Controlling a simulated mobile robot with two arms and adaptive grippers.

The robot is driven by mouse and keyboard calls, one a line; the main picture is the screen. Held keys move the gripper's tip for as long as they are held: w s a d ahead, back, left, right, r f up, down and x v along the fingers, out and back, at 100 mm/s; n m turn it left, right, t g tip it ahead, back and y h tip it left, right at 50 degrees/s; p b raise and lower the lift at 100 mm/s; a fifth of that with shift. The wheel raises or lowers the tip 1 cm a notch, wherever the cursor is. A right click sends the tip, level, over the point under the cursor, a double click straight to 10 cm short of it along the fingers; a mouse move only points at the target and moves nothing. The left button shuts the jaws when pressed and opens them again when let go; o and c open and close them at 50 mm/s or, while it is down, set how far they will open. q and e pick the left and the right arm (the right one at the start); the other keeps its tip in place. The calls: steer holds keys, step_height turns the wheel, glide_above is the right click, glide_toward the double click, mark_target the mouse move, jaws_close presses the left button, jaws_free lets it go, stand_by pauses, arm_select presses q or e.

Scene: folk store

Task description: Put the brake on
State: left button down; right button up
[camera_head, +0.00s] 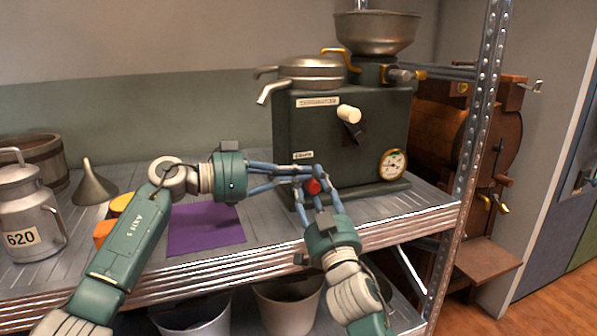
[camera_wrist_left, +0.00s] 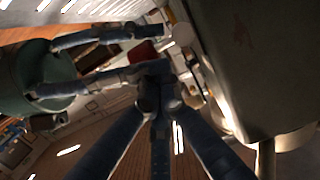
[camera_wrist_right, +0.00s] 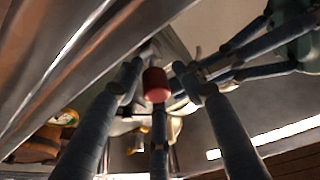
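A dark green machine (camera_head: 335,135) stands on the metal shelf. A lever with a cream handle (camera_head: 348,113) sticks out of its front. A red knob (camera_head: 313,186) is low at the machine's front left; it also shows in the right wrist view (camera_wrist_right: 156,85) and the left wrist view (camera_wrist_left: 143,52). My right gripper (camera_head: 316,198) is open, its fingers spread around the red knob with gaps visible. My left gripper (camera_head: 308,172) reaches in from the left, just beside the knob. Its fingers meet in the left wrist view (camera_wrist_left: 160,88), with nothing visible between them.
A purple cloth (camera_head: 206,228) lies on the shelf below my left arm. A milk can (camera_head: 27,215), a funnel (camera_head: 93,185) and a wooden tub (camera_head: 38,155) stand at left. A metal shelf post (camera_head: 477,120) rises right of the machine. Buckets (camera_head: 290,308) stand below.

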arm_select(q)
steer(key=shift+w+f, duration=0.1)
steer(key=shift+f, duration=0.2)
arm_select(e)
steer(key=shift+s+r, duration=0.1)
steer(key=shift+r, duration=0.3)
